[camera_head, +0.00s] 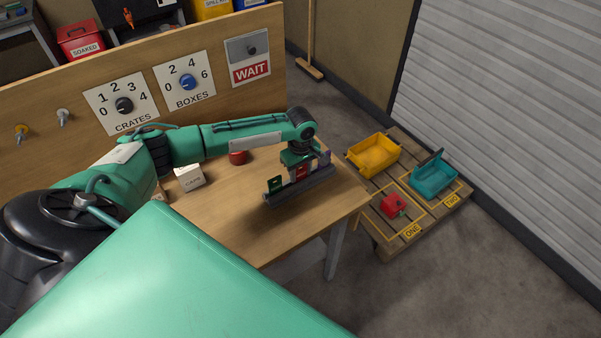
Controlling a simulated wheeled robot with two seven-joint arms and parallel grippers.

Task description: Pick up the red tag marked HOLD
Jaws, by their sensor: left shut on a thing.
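A dark rack (299,187) stands near the right end of the wooden table and bears upright tags in a row. The red tag (302,173) is in the middle; its marking is too small to read. A green tag (275,184) is to its left and a purple tag (325,158) to its right. My left gripper (301,166) points down over the rack and is shut on the red tag, hiding its upper part. I cannot tell whether the tag is clear of its slot. My right gripper is not in view.
A white box marked CAPS (189,177) and a red round thing (237,157) are on the table (240,215). Behind is a board (140,65) with dials and a WAIT sign. A pallet (383,236) with yellow, teal and red containers stands to the right.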

